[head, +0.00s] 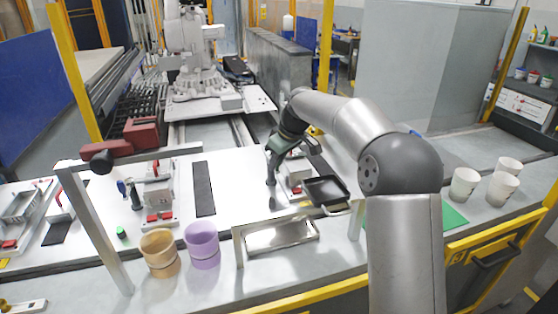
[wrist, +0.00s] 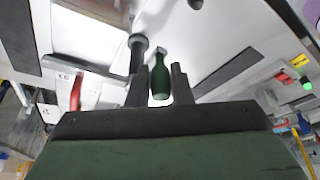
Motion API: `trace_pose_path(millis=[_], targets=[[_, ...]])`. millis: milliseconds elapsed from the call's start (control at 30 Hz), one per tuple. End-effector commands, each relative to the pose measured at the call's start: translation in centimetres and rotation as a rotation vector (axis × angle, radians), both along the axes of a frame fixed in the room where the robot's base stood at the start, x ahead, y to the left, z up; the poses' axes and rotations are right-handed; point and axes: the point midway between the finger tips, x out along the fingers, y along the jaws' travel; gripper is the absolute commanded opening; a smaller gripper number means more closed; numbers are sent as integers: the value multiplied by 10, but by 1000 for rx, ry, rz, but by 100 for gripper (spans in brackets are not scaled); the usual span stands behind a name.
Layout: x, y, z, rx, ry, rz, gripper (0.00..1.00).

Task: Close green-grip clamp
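In the wrist view, the green grip (wrist: 160,82) of the clamp lies between the two dark fingers of my gripper (wrist: 158,78). The fingers are apart, with a gap visible on each side of the grip. I cannot tell how deep the grip sits between them. A dark upright post (wrist: 138,48) stands just left of the grip. In the head view, my green gripper body (head: 286,143) is over a clamp station with red pads (head: 296,189); the grip and fingertips are not clear there.
A black tray (head: 326,190) is close right of the gripper. Another clamp (head: 158,192) stands left on the white table, past a dark strip (head: 203,188). Tan (head: 160,252) and purple (head: 202,245) cups stand in front. White cups (head: 465,184) stand at right.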

Motion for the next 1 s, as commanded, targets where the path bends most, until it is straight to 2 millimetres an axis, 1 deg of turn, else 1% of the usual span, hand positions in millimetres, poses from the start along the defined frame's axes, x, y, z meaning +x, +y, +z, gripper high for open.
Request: trace_pose_path(millis=[33,67,333,467,567,667,1000], targets=[[0,-1,1,-1,-2,-2,34],[1,-1,1,-1,-2,-2,39],[0,-1,1,0,0,-1,39],[-2,-3,8,0,-2,-2,39],[-5,-8,22,0,-4,-2,39],[-10,-15,42,-1,-6,-4,39],[-31,-39,120,1,-6,-4,39]])
